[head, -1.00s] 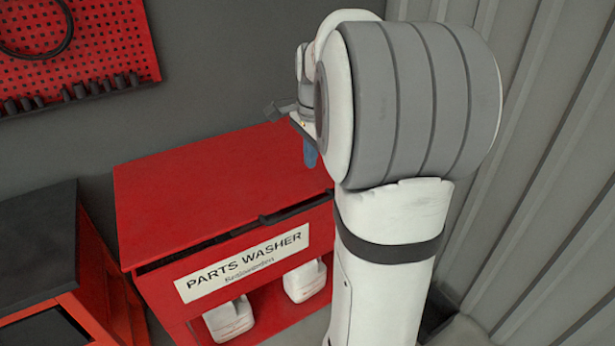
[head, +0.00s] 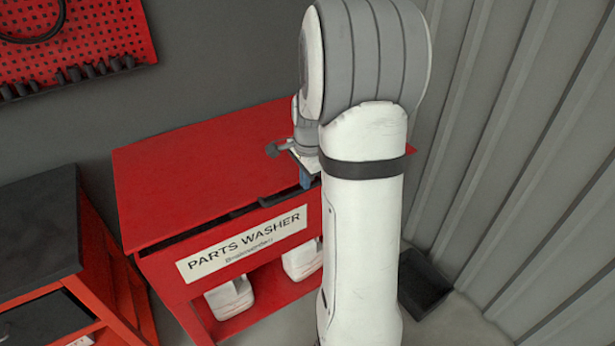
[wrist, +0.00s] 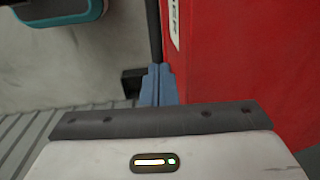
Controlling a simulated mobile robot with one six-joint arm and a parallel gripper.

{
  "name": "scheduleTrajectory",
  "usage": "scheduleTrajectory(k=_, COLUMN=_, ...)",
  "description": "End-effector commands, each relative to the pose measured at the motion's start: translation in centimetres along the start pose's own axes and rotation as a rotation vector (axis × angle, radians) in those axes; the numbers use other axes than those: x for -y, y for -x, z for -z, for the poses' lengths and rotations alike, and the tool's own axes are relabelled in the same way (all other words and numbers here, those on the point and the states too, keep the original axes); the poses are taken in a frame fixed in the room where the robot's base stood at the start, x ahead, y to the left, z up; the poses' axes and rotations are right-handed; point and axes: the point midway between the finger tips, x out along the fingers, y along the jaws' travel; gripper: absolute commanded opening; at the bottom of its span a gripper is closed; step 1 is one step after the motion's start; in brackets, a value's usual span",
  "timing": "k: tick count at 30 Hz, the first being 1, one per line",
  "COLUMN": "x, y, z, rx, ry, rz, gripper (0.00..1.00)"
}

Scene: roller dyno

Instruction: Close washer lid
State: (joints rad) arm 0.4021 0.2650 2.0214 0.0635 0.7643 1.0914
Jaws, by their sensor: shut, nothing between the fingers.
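The parts washer is a red cabinet with a white label (head: 243,243) on its front. Its flat red lid (head: 200,165) is down close to level, with a dark gap under its front edge. A dark handle bar (head: 265,202) runs along that edge, partly hidden by my arm. My gripper (head: 305,180) is shut and empty at the front right of the lid. In the wrist view its blue fingers (wrist: 158,85) are together beside the red washer panel (wrist: 225,70), in line with a dark bar (wrist: 153,30). I cannot tell if they touch it.
A black-topped red cabinet (head: 40,225) stands at the left. A red pegboard (head: 80,40) hangs on the back wall. White jugs (head: 230,297) stand on the shelf below. A corrugated wall (head: 520,150) bounds the right, with a dark box (head: 422,283) on the floor.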

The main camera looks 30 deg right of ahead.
Motion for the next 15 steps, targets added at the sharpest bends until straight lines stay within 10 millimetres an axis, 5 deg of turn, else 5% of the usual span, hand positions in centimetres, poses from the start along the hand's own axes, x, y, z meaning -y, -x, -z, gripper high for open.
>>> scheduleTrajectory(k=15, x=-0.2, y=-1.4, z=0.0, rx=0.001, ry=0.0, rz=-0.001, gripper=0.0)
